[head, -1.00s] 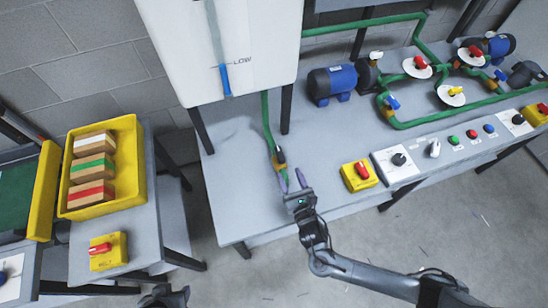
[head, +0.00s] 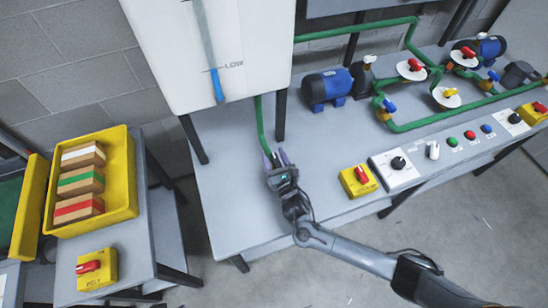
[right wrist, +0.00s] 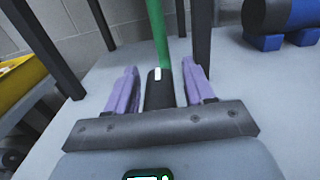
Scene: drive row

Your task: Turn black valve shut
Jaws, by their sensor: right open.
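The black valve (right wrist: 159,92) sits at the lower end of a green pipe (right wrist: 159,35) and has a small white mark on it. In the right wrist view it stands between the two purple fingers of my right gripper (right wrist: 161,78), with a visible gap on each side. The fingers are open around it. In the head view my right gripper (head: 275,160) is at the foot of the green pipe (head: 261,122) and hides most of the valve. My left gripper is not in the head view.
A white tank (head: 225,45) with a blue level strip hangs above, its dark legs close behind the gripper. A yellow switch box (head: 358,181) and a control panel (head: 398,167) lie right. Blue pump (head: 328,87) stands behind. The yellow crate (head: 124,180) is left.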

